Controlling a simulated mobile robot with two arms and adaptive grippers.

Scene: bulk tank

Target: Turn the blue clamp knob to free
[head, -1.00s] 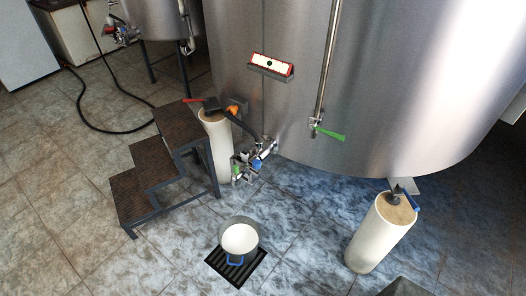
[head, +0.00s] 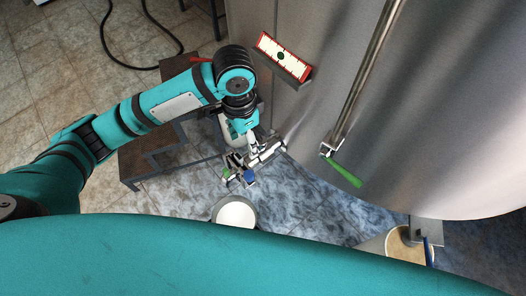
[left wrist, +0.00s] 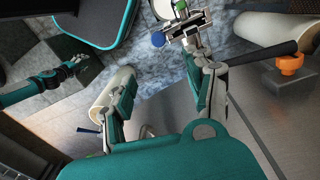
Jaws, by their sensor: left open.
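The blue clamp knob (head: 249,176) sits on the metal outlet valve fittings (head: 262,153) low on the tank front. It also shows in the left wrist view (left wrist: 158,39), beyond the fingers and near the top middle. My left gripper (head: 251,146) is just above and behind the fittings in the head view, partly hidden by its own wrist.
A white pot (head: 236,213) stands on the floor below the valve. A dark step stool (head: 150,160) is at left. A green-handled lever (head: 343,174) hangs from a pipe at right. A black lever (left wrist: 264,53) and orange knob (left wrist: 290,64) are near the right finger.

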